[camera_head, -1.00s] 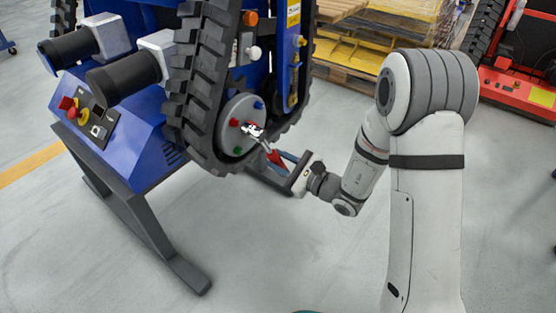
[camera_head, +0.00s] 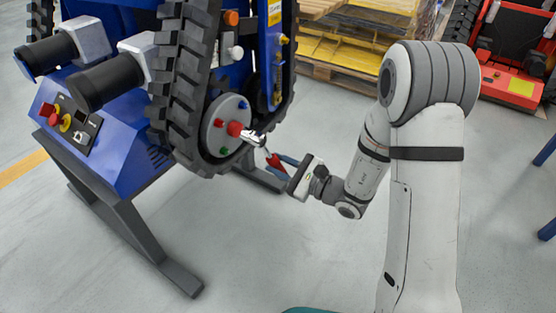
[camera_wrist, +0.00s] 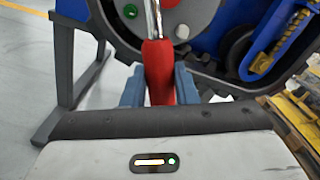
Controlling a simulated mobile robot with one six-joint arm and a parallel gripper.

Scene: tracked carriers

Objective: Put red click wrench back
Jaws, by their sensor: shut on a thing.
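The red click wrench has a red handle (camera_wrist: 159,72) and a chrome shaft and head (camera_head: 253,138). My gripper (camera_head: 287,162) is shut on the red handle, which stands upright between the blue-grey fingers in the wrist view (camera_wrist: 159,88). In the head view, the chrome head overlaps the right edge of the grey wheel disc (camera_head: 215,142), beside a red cap (camera_head: 234,129). I cannot tell whether the head touches it. In the wrist view, the shaft runs up past the top edge, so the head is hidden there.
The disc also carries a blue cap (camera_head: 243,104) and a green cap (camera_head: 225,151). Black rubber track (camera_head: 170,100) surrounds it on a blue carrier (camera_head: 115,150) with dark stand legs. Pallets (camera_head: 345,45) and a red machine (camera_head: 510,85) stand behind. Grey floor in front is clear.

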